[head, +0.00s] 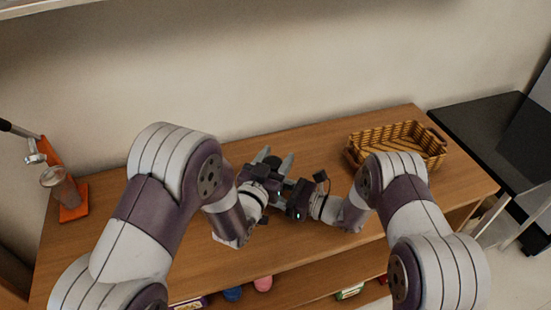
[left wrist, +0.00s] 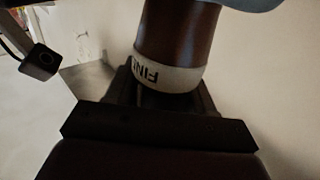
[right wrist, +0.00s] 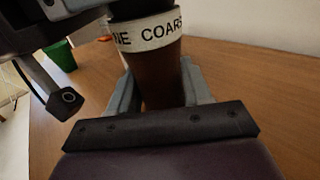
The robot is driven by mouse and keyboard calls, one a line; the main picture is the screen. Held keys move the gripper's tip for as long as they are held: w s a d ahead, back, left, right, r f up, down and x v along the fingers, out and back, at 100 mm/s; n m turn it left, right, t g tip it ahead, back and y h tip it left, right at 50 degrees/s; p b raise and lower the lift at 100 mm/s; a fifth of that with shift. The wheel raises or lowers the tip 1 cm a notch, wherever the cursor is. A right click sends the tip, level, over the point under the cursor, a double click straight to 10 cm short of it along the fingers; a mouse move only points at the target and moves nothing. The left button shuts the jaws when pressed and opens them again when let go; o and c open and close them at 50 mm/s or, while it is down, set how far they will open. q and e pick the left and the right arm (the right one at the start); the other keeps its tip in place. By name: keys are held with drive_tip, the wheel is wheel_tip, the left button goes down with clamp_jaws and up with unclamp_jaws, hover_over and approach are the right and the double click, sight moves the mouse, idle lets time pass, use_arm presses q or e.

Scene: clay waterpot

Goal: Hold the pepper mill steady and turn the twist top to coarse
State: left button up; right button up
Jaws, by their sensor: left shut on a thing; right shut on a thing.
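The pepper mill has a brown body (right wrist: 163,75) and a white band (right wrist: 147,33) with black letters; part of "COARSE" reads upright in the right wrist view. In the left wrist view the band (left wrist: 170,76) shows "FIN", upside down. My left gripper (head: 274,162) is shut on the dark twist top (head: 272,161), seen from above in the head view. My right gripper (right wrist: 160,90) is shut on the brown body below the band. The mill's lower end is hidden, and no pointer mark is clear.
A wicker basket (head: 368,156) stands at the right of the wooden top (head: 300,245). A green object (right wrist: 62,56) shows behind the right gripper. Small items lie on the shelf below.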

use_arm(q)
drive_tip(key=shift+n+y, duration=0.3)
drive_tip(key=shift+y, duration=0.1)
drive_tip(key=n+t+y, duration=0.1)
drive_tip(key=y, duration=0.1)
drive_tip(key=shift+w+n+y, duration=0.1)
drive_tip(key=shift+n+y, duration=0.3)
drive_tip(key=shift+a+n+t+y, duration=0.2)
drive_tip(key=shift+n+y, duration=0.65)
drive_tip(key=shift+y, duration=0.45)
drive_tip(key=shift+a+n+t+y, duration=0.1)
drive_tip(key=shift+a+n+y, duration=0.1)
drive_tip(key=shift+n+y, duration=0.9)
drive_tip(key=shift+y, duration=0.5)
drive_tip(key=o, duration=1)
drive_tip(key=shift+c, duration=0.2)
drive_tip(key=s+d, duration=0.1)
drive_tip(key=s, duration=1.1)
